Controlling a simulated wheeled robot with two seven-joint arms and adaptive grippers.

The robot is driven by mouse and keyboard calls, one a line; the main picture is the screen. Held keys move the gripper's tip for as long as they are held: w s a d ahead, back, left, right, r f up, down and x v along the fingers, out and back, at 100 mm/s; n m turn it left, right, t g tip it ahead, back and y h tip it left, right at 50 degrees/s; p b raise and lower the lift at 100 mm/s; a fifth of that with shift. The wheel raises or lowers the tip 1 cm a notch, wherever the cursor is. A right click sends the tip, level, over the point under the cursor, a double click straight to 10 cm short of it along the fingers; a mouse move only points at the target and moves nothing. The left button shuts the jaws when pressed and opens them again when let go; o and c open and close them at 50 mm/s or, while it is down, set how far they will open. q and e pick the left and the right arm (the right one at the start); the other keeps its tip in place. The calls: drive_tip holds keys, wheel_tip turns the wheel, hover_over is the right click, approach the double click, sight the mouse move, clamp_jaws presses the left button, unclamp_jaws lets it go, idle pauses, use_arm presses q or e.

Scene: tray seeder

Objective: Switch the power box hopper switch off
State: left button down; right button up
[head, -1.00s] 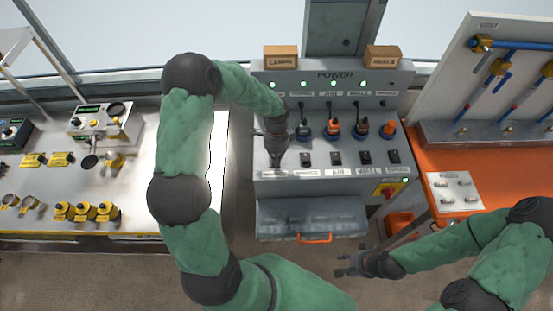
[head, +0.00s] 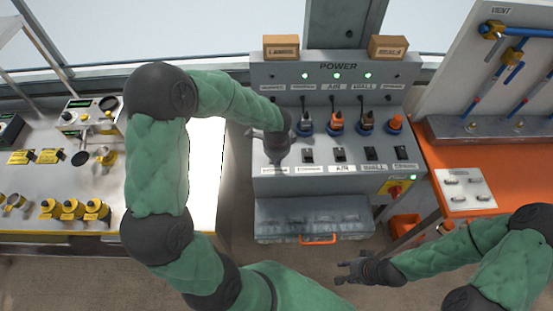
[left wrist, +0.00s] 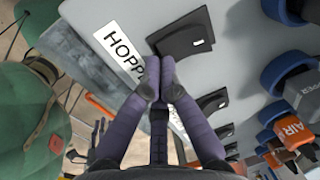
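The grey power box (head: 262,185) has a row of black rocker switches on its front ledge. The hopper switch (left wrist: 185,38) is black, beside the white HOPPER label (left wrist: 115,48) in the left wrist view. In the head view my left gripper (head: 277,152) covers this leftmost switch. In the left wrist view its fingertips (left wrist: 153,78) are together, empty, at the near edge of the switch; I cannot tell whether they touch it. Three green lights are lit on the upper panel; the leftmost position shows no green light. My right gripper (head: 352,270) is open and empty, low in front of the box.
Plugs with cables, one an orange plug (head: 337,121), stand behind the switches. More switches, such as the AIR switch (head: 340,155), sit to the right. A grey case (head: 285,222) is below. An orange bench (head: 450,158) and a left workbench (head: 205,170) flank the box.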

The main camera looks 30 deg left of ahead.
use_arm(q)
drive_tip(key=shift+s+d+f, duration=0.2)
drive_tip(key=shift+s+f, duration=0.25)
drive_tip(key=shift+f, duration=0.1)
drive_tip(key=shift+w+a+r+p, duration=0.25)
drive_tip(key=shift+w+r+p, duration=0.15)
drive_tip(key=shift+w+p, duration=0.15)
drive_tip(key=shift+w+r+p, duration=0.25)
drive_tip(key=shift+r+p, duration=0.45)
drive_tip(key=shift+r, duration=0.1)
drive_tip(key=r, duration=0.1)
drive_tip(key=s+r+p, duration=0.1)
drive_tip(key=r, duration=0.1)
drive_tip(key=r+p, duration=0.1)
drive_tip(key=shift+s+d+r, duration=0.25)
drive_tip(key=shift+s+d, duration=0.1)
drive_tip(key=shift+s, duration=0.05)
wheel_tip(320, 180, up, 8)
drive_tip(key=s+d+p, duration=0.1)
drive_tip(key=p, duration=0.1)
drive_tip(key=shift+s, duration=0.15)
use_arm(e)
wheel_tip(320, 180, up, 6)
drive_tip(key=s, duration=0.1)
drive_tip(key=shift+s+a, duration=0.15)
drive_tip(key=shift+s, duration=0.2)
